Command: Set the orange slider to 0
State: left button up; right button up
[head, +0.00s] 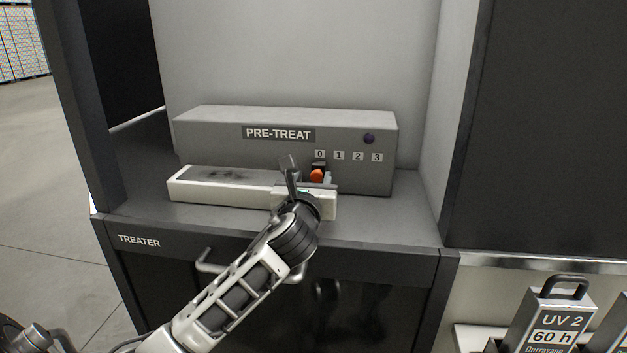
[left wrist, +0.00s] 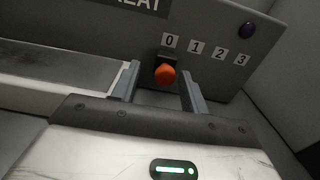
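The orange slider (head: 317,175) is a small knob on the front of the grey PRE-TREAT box (head: 220,137), below the white label 0 (head: 320,155). In the left wrist view the slider (left wrist: 165,74) also sits just under the 0 label (left wrist: 169,40). Labels 1, 2 and 3 run to its right. My left gripper (head: 309,175) is at the box front. In the left wrist view its two fingers (left wrist: 158,90) are spread apart, with the knob showing between them and no finger clearly touching it. My right gripper is not in view.
A low white tray (head: 215,198) with a dark top lies before the box on the left. A dark round button (head: 369,138) is at the box's upper right. The grey counter (head: 385,219) is bare at right. A UV 2 container (head: 553,318) stands at lower right.

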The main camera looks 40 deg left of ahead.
pick_arm(q)
jog(key=shift+d, duration=0.15)
jog(key=shift+s+d, duration=0.15)
jog(key=shift+s, duration=0.2)
jog(key=b+v, duration=0.1)
jog(key=v, duration=1.3)
jog(key=shift+s+d, duration=0.1)
jog(key=shift+s, duration=0.4)
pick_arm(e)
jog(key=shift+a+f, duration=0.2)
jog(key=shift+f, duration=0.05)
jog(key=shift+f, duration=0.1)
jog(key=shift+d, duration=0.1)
